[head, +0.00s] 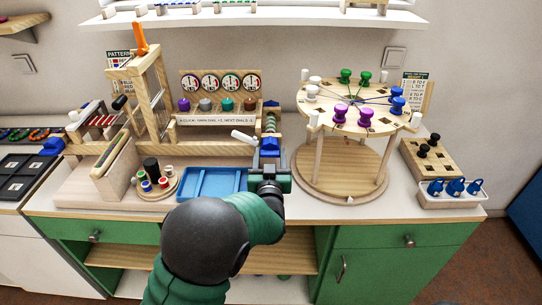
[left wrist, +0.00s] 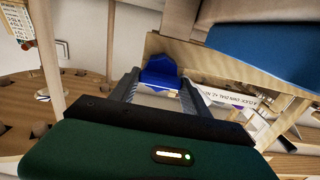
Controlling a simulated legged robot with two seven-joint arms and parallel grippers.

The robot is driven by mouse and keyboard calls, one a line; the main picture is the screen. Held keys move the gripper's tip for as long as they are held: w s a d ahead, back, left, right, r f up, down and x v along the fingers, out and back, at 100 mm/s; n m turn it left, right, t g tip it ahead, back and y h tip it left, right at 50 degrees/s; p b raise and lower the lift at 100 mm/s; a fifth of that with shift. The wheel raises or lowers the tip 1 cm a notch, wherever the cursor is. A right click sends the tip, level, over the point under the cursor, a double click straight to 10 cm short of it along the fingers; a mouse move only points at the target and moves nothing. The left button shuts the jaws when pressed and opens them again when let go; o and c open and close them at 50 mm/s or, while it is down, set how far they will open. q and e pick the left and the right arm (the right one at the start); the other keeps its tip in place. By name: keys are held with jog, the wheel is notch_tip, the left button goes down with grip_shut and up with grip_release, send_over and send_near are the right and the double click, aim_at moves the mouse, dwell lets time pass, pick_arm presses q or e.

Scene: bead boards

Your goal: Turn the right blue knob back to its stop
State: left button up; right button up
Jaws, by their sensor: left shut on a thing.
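The right blue knob (head: 270,145) is at the right end of the wooden bead board, just beyond my left gripper in the head view. My left gripper (head: 269,160) reaches up to it from the front. In the left wrist view the blue knob (left wrist: 160,73) sits between the two fingers of the left gripper (left wrist: 158,88), which is shut on it. The gripper body hides part of the knob in the head view. Another blue piece (head: 53,146) shows at the far left. My right gripper is not in view.
A round pegboard table (head: 328,104) with coloured spools stands close on the right. A blue tray (head: 212,184) lies left of the gripper. A round wooden stand (head: 170,192) with small spools is further left. A wooden block (head: 442,172) and blue-topped pieces (head: 456,187) are far right.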

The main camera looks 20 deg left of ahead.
pick_arm(q)
jog(key=shift+d, duration=0.1)
jog(key=shift+c, duration=1.1)
jog(key=shift+f, duration=0.1)
jog(key=shift+f+n+b, duration=0.1)
jog(key=shift+n+b, duration=0.7)
jog(key=shift+b, duration=0.05)
jog(key=n+b, duration=0.3)
jog(key=n, duration=0.1)
jog(key=shift+s+a+f+b, duration=0.1)
jog(key=shift+a+b, duration=0.1)
jog(key=shift+b, duration=0.15)
jog(key=shift+f+n+b, duration=0.15)
jog(key=shift+n+b, duration=2.75)
jog(key=shift+n, duration=0.2)
jog(key=shift+f+n+b, duration=0.1)
jog(key=shift+n+b, duration=2.75)
jog(key=shift+n, duration=0.25)
